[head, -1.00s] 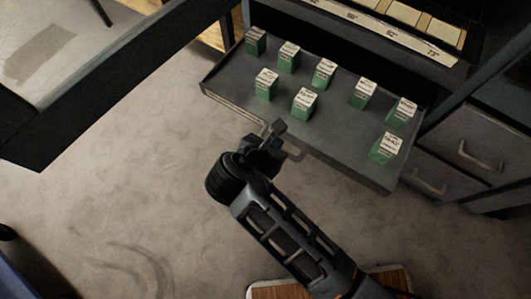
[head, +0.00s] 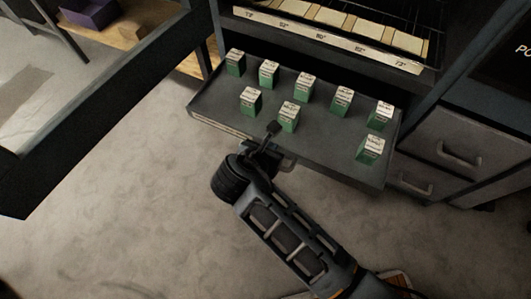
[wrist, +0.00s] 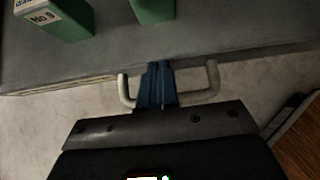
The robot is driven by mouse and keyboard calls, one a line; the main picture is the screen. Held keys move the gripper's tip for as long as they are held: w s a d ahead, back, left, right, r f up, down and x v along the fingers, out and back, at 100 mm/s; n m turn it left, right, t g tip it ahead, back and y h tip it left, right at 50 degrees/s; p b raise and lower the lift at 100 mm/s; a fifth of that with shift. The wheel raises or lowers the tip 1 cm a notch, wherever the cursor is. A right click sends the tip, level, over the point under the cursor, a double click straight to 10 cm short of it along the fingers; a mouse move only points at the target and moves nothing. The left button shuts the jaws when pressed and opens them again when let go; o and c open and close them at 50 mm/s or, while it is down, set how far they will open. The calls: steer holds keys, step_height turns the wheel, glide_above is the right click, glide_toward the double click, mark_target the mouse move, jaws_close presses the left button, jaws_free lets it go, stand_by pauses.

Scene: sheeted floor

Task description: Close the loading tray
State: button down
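The loading tray (head: 330,155) is a grey drawer pulled out from the dark cabinet, with several green-and-white boxes (head: 289,117) standing on it. Its front and pale U-shaped handle (wrist: 212,82) show in the wrist view. My gripper (head: 271,130) is at the tray's front edge, by the handle. In the wrist view, the blue fingers (wrist: 159,84) are together between the handle's two ends and cross over its bar. They seem to hold nothing between them. The middle of the bar is hidden behind the fingers.
Above the tray is an open compartment with a labelled strip (head: 325,41). Closed drawers with handles (head: 459,154) stand to the right. A dark-edged table (head: 95,115) is at the left.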

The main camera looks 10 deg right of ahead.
mark_target(300, 91)
steer(key=w+d+p, duration=0.1)
steer(key=w+d, duration=0.4)
steer(key=w, duration=0.1)
steer(key=w+d+p, duration=0.1)
steer(key=w+d, duration=0.4)
steer(key=w, duration=0.1)
steer(key=w+d+p, duration=0.1)
steer(key=w+d, duration=0.4)
steer(key=w, duration=0.2)
steer(key=shift+w+d+r, duration=0.1)
steer(key=shift+w+d, duration=0.1)
steer(key=shift+w, duration=0.1)
steer(key=shift+w+r, duration=0.1)
steer(key=s+a+p, duration=0.3)
steer(key=s, duration=0.1)
steer(key=shift+s+r, duration=0.1)
steer(key=shift+r, duration=0.3)
steer(key=p+v, duration=0.3)
steer(key=v, duration=0.5)
steer(key=shift+s+a, duration=0.25)
steer(key=shift+s, duration=0.1)
